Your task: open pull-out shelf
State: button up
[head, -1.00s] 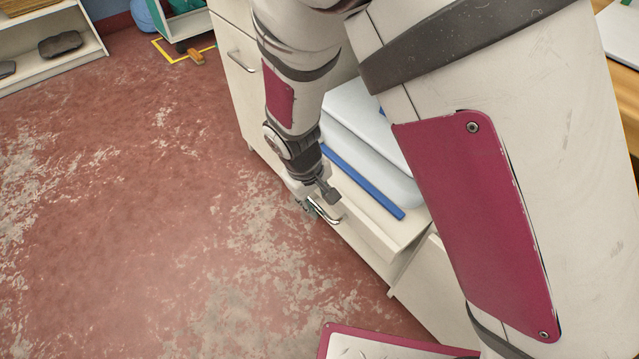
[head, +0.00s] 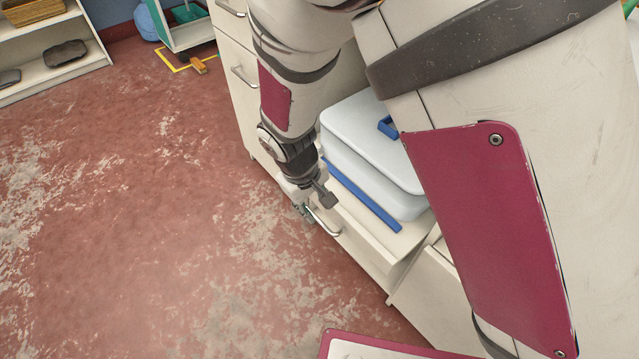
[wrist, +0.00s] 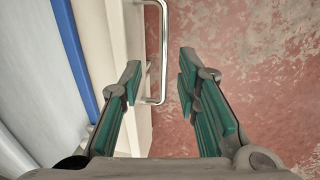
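The pull-out shelf (head: 405,243) is a pale board at the front of the cream cabinet, with a metal bar handle (head: 325,219) on its front edge. In the wrist view the handle (wrist: 163,55) lies between the two green-padded fingers of my gripper (wrist: 160,75), closer to the left finger. The fingers are apart, and I see no grip on the bar. In the head view my gripper (head: 304,209) is at the handle's left end, partly hidden by its own wrist. Whether a finger touches the bar cannot be told.
A white lidded box (head: 365,150) with a blue part on its lid stands on the shelf, behind a blue strip (head: 362,194). Other cabinet handles (head: 242,76) are further back. Red floor (head: 150,220) left of the cabinet is clear. A low shelf unit (head: 60,75) stands far left.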

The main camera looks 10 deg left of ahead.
notch_tip(320, 180, up, 11)
jog(key=s+a+p, duration=0.1)
jog(key=p, duration=0.7)
jog(key=shift+s+a, duration=0.2)
jog(key=shift+s, duration=0.2)
jog(key=shift+d, duration=0.1)
dwell(0.6)
